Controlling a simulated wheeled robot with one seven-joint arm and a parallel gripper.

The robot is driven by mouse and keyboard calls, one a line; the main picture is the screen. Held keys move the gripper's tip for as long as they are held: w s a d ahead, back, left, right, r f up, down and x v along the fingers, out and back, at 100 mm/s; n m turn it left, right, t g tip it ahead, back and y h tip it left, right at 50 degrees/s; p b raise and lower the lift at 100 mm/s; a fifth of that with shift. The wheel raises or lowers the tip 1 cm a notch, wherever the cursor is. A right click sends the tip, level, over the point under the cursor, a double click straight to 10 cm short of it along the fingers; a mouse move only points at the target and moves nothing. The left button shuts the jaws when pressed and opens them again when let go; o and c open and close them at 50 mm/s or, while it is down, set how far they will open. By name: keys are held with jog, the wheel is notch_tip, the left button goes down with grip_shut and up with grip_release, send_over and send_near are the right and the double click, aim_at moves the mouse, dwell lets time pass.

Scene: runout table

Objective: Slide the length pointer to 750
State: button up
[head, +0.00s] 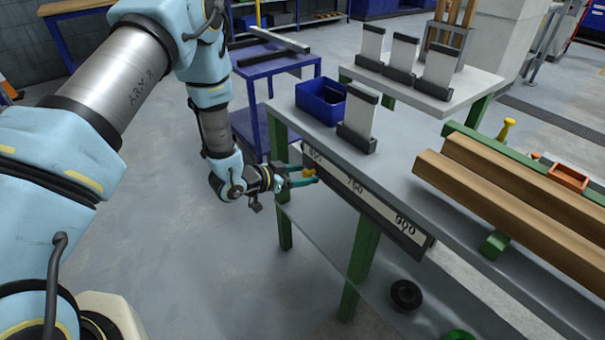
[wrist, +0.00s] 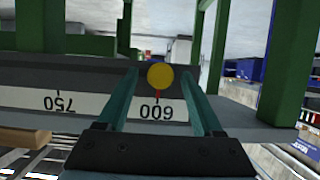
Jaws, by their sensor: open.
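The length pointer has a round yellow knob (wrist: 159,77) with a thin red needle, which stands at the 600 mark in the upside-down wrist view. The 750 label (wrist: 57,104) shows left of the pointer in the wrist view. My gripper (head: 303,175) is open, its teal fingers (wrist: 160,82) on either side of the knob, with gaps visible.
The grey runout table (head: 400,180) carries a blue bin (head: 320,100), an upright plate in a dark holder (head: 358,125) and long wooden beams (head: 510,190). Green legs (head: 360,265) stand below the scale. A black ring (head: 406,294) lies on the lower shelf. Floor in front is clear.

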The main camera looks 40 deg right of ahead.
grip_shut()
dwell(0.5)
dwell(0.9)
